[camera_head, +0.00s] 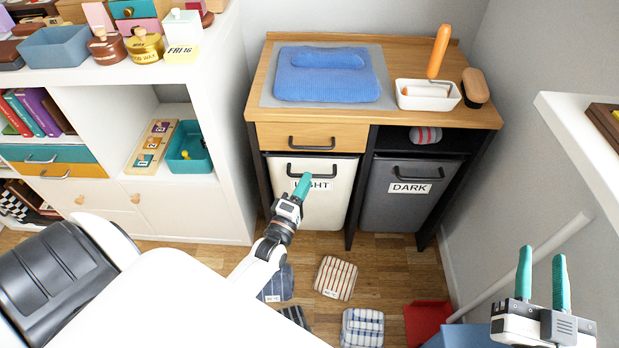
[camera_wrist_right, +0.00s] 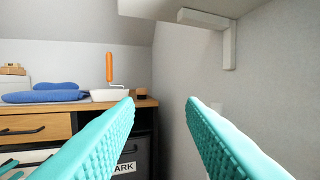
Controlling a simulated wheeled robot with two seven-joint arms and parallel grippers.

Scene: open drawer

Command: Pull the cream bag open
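The cream bag (camera_head: 325,211), labelled LIGHT, hangs below the wooden drawer at the left of the cabinet and looks closed. Its dark handle (camera_head: 311,172) runs across the top of its front. My left gripper (camera_head: 302,186) is in front of the bag, its teal tip just below the handle and covering part of the label. Its fingers overlap in the head view, so I cannot tell their gap or whether they touch the handle. My right gripper (camera_head: 543,275) is open and empty at the lower right, away from the cabinet; its spread fingers also show in the right wrist view (camera_wrist_right: 160,115).
The grey DARK bag (camera_head: 399,207) hangs right of the cream one. The wooden drawer (camera_head: 312,137) above is shut. Folded cloths (camera_head: 336,278) and a red dustpan (camera_head: 427,322) lie on the floor in front. A white shelf unit (camera_head: 217,206) stands left.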

